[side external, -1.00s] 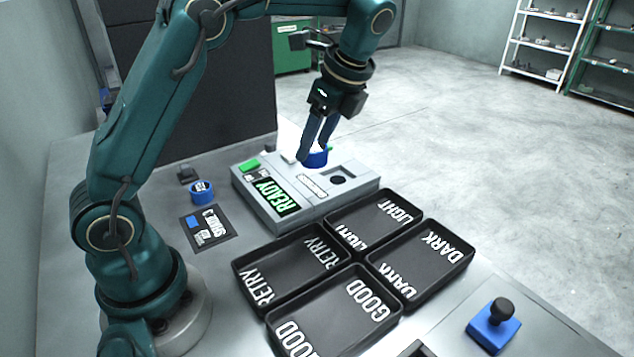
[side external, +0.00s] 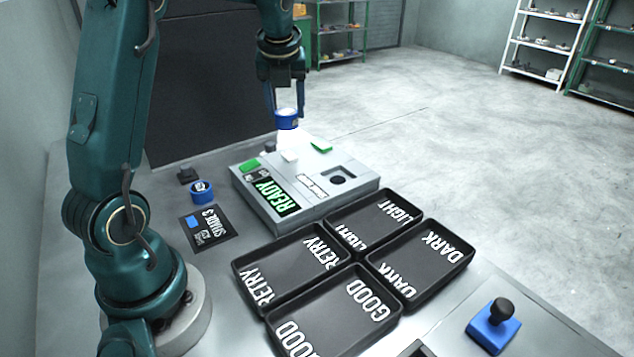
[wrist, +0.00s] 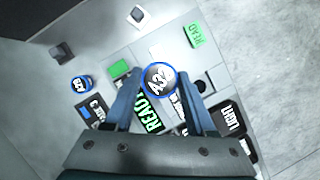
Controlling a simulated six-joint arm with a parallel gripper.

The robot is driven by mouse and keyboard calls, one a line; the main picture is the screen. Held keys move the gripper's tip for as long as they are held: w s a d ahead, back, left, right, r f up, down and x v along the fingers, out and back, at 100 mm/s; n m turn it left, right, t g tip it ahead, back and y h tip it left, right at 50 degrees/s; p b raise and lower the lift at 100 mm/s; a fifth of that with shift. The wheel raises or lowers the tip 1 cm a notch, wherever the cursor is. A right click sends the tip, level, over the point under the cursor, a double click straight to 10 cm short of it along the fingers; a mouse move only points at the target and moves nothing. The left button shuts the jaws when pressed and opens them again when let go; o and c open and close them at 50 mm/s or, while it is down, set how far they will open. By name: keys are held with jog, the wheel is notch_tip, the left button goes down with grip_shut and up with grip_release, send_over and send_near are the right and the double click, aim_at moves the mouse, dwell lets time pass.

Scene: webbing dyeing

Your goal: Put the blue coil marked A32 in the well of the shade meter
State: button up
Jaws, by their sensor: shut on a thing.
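My gripper (side external: 287,108) is shut on the blue coil (side external: 287,121). In the wrist view the coil's white-lettered top reads A32 (wrist: 158,79), between my two fingers. The coil hangs in the air by the back left part of the grey shade meter (side external: 325,165), clear of it. The meter's round dark well (side external: 338,180) is empty, to the right of and below the coil in the side view. The well also shows in the wrist view (wrist: 200,86), right of the coil. The meter's green display (side external: 276,194) reads READY.
A second blue coil (side external: 201,191) stands left of the meter, near the SHADE 3 card (side external: 207,227) and a small dark block (side external: 187,175). Black trays labelled RETRY (side external: 290,268), LIGHT, GOOD and DARK lie in front. A dark panel (side external: 212,85) stands behind.

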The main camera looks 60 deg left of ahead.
jog(key=w+d+f, duration=0.4)
jog(key=w+d, duration=0.1)
jog(key=w+d+f, duration=0.2)
jog(key=shift+w+d+f, duration=0.15)
jog(key=shift+d, duration=0.15)
jog(key=shift+f, duration=2.05)
jog(key=shift+f, duration=0.6)
jog(key=o, duration=1.3)
jog(key=shift+o, duration=0.2)
